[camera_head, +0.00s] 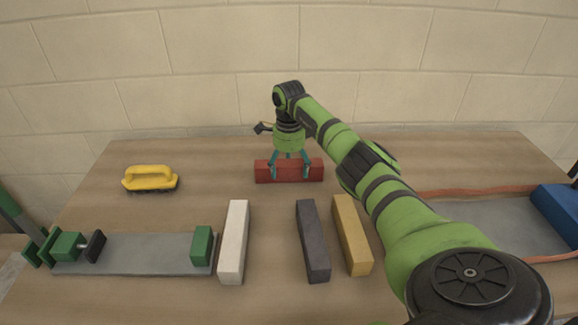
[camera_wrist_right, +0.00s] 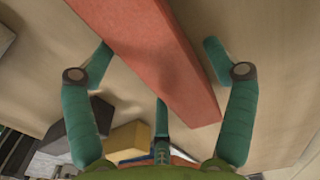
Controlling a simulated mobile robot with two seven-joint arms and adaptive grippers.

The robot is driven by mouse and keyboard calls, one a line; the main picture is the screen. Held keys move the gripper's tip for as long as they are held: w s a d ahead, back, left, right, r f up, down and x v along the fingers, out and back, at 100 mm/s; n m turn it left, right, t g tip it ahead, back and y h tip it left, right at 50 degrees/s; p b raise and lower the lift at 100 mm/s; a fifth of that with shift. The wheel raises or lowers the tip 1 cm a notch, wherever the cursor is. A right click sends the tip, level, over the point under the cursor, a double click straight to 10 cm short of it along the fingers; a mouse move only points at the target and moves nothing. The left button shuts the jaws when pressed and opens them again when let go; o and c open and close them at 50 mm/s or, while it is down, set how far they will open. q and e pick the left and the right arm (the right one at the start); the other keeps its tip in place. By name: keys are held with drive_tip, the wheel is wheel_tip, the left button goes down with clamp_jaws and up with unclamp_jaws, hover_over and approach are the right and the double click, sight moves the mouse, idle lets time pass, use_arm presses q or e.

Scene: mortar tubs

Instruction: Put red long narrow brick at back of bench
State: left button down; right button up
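The red long narrow brick (camera_head: 263,171) lies crosswise toward the back of the bench (camera_head: 215,180), its long side roughly parallel to the wall. My right gripper (camera_head: 290,170) reaches down over its middle. In the right wrist view the red brick (camera_wrist_right: 150,50) runs diagonally between the spread teal fingers of the right gripper (camera_wrist_right: 157,48). Gaps show between the fingertips and the brick's sides, so the gripper looks open around it. The brick appears to rest on the bench, though its underside is hidden. My left gripper is not in view.
White (camera_head: 234,240), dark grey (camera_head: 312,240) and yellow (camera_head: 352,235) bricks lie in front. A yellow-handled tool (camera_head: 150,178) is at back left. A grey plate with green blocks (camera_head: 150,255) is front left; a blue block (camera_head: 558,213) is right. The block wall (camera_head: 200,90) stands behind.

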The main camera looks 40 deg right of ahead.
sight(289, 165)
wheel_tip(289, 165, up, 12)
drive_tip(key=b, duration=0.1)
drive_tip(key=shift+r, duration=0.15)
idle(0.3)
